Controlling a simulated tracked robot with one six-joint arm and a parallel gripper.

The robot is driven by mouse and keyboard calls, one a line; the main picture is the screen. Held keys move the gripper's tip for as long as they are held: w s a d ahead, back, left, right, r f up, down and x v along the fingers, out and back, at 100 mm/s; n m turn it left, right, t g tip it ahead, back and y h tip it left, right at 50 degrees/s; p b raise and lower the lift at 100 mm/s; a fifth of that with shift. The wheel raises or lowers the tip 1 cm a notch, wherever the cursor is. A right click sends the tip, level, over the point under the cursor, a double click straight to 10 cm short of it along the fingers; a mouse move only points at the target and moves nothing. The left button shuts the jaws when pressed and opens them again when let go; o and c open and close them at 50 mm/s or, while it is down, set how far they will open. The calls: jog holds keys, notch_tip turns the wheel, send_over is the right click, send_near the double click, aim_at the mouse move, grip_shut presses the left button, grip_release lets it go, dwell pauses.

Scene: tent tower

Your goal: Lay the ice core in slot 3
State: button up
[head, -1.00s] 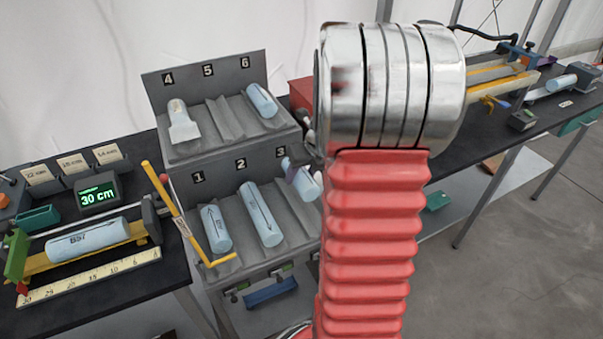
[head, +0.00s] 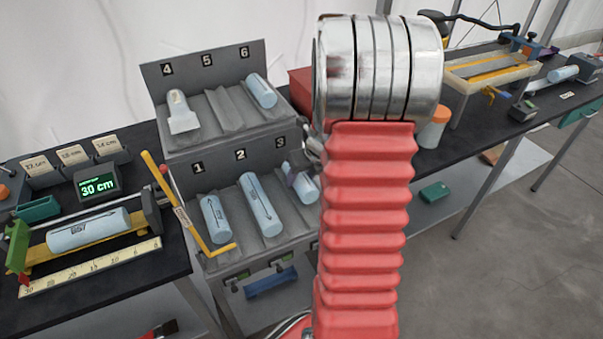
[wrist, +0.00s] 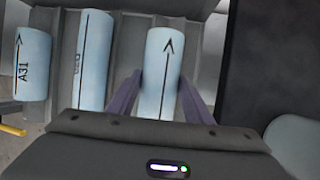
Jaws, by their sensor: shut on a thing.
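The ice core (head: 306,190), a pale blue cylinder, is at slot 3 (head: 281,142) of the grey rack's lower tier. My gripper (head: 292,177) is shut on it, a purple finger showing on its side. In the wrist view the core (wrist: 161,62) lies between the two purple fingers of my gripper (wrist: 160,92), its black arrow pointing away from me. It runs roughly parallel to the cores in slots 1 and 2. My arm hides part of slot 3's right side, and I cannot tell whether the core touches the slot floor.
Cores lie in slot 1 (head: 215,219) and slot 2 (head: 260,205). Above, slot 4 holds a core with a pale block (head: 182,118), slot 5 (head: 224,110) is empty and slot 6 holds a core (head: 261,91). A yellow bar (head: 178,200) stands at the rack's left.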

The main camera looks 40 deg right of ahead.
jog(key=shift+f, duration=1.45)
jog(key=shift+f, duration=0.25)
jog(key=o, duration=1.4)
jog(key=shift+o, duration=0.2)
jog(key=shift+r, duration=0.1)
jog(key=v, duration=1.3)
jog(key=shift+s+r, duration=0.2)
